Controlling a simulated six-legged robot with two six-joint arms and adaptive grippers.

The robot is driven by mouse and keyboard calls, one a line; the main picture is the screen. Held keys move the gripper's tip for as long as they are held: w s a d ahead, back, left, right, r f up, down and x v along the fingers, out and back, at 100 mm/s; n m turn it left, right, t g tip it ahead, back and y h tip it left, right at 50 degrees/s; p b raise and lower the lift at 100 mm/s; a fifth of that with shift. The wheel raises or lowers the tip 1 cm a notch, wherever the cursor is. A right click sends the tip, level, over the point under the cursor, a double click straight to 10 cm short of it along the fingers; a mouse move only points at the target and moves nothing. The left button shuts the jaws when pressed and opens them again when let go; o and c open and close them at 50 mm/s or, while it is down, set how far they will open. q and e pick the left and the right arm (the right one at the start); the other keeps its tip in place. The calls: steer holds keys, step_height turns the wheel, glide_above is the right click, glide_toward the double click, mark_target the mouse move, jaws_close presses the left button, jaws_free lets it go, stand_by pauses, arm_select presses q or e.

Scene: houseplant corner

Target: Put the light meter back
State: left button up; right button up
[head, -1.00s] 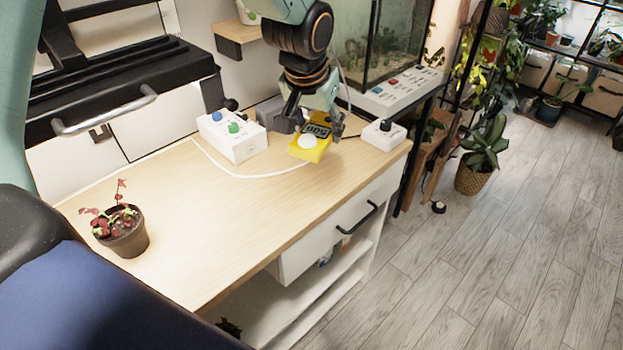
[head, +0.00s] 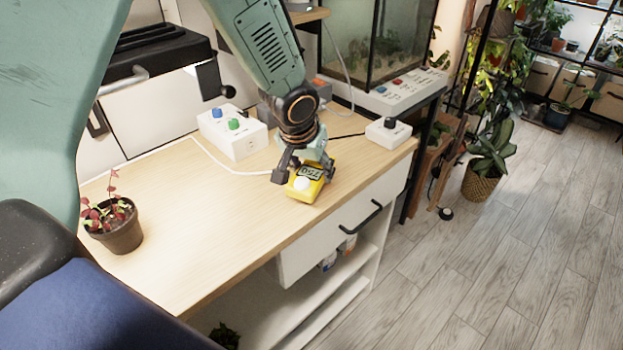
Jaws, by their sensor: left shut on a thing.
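The light meter (head: 304,189) is yellow, with a white dome and a dark-digit display. It is over the right part of the wooden tabletop, towards the front edge. My left gripper (head: 304,172) comes down from above and is shut on it, one finger on either side. I cannot tell whether the meter touches the tabletop. A grey block (head: 268,107), perhaps a holder, stands behind and is partly hidden by my left arm. My right gripper is not in view.
A white box with blue and green knobs (head: 233,133) stands at the back. A small white box with a black knob (head: 388,133) stands at the right end. A potted red-leaved plant (head: 118,232) is at the left. The middle of the tabletop (head: 210,215) is clear.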

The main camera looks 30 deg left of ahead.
arm_select(q)
steer(key=shift+a+f, duration=0.25)
steer(key=shift+f, duration=0.4)
steer(key=shift+w+a+f, duration=0.2)
steer(key=shift+a+f, duration=0.05)
steer(key=shift+s+d+r, duration=0.1)
steer(key=shift+d+r, duration=0.05)
steer(key=shift+d, duration=0.15)
steer(key=shift+b, duration=0.3)
steer(key=o, duration=1.1)
steer(key=shift+a+f, duration=0.2)
steer(key=shift+f, duration=0.05)
steer(key=shift+o, duration=1.4)
steer(key=shift+d, duration=0.15)
steer(key=shift+r, duration=0.1)
